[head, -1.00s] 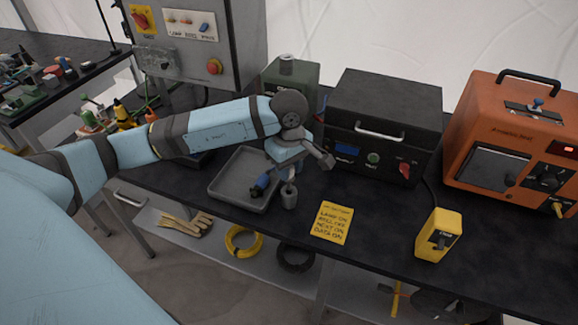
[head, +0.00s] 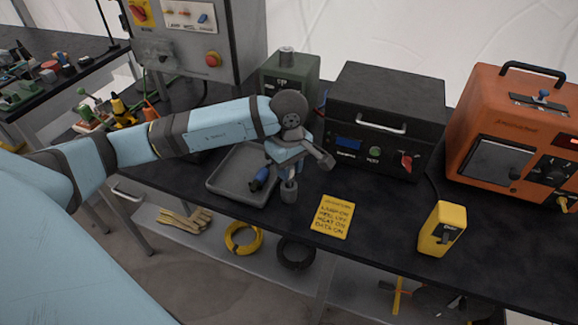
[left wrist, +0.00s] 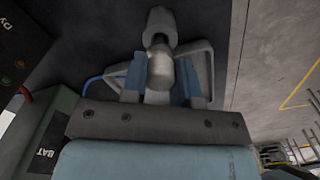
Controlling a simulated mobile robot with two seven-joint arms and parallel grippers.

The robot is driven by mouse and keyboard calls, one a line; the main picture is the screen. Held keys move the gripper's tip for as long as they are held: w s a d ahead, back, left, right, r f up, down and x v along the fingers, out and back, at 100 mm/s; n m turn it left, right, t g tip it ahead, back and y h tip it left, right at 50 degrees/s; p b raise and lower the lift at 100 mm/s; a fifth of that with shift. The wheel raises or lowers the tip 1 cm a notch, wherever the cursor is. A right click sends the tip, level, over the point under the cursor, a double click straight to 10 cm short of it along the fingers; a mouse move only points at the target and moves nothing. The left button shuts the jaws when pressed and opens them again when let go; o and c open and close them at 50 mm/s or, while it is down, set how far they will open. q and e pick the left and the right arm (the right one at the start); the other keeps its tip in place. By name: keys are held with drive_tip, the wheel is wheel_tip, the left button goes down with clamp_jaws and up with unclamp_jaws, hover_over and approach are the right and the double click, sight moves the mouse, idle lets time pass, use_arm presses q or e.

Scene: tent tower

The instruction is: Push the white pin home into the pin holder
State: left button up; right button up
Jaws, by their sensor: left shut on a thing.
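The white pin (left wrist: 160,70) is between the blue fingers of my left gripper (left wrist: 162,80) in the left wrist view, its rounded end showing. In the head view the left gripper (head: 287,173) is low over the bench, just above a small grey cylinder, which looks like the pin holder (head: 289,194). In the left wrist view the pin holder (left wrist: 161,22) lies just beyond the fingers, in line with the pin. The fingers hide part of the pin, and how deep it sits in the holder is unclear. My right gripper is not in view.
A grey tray (head: 229,183) is left of the gripper, with a blue and black item near its right side. A black box (head: 386,120) stands behind. A yellow note (head: 332,217) and a yellow device (head: 441,229) lie to the right. The bench's front edge is close.

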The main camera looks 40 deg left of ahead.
use_arm(q)
drive_tip(key=shift+f+b, duration=1.1)
drive_tip(key=shift+f, duration=0.3)
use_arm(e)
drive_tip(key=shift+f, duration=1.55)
use_arm(q)
drive_tip(key=o, duration=1)
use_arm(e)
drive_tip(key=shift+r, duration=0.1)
use_arm(q)
wheel_tip(320, 180, up, 14)
drive_tip(key=shift+r+p, duration=0.15)
drive_tip(key=shift+p, duration=0.15)
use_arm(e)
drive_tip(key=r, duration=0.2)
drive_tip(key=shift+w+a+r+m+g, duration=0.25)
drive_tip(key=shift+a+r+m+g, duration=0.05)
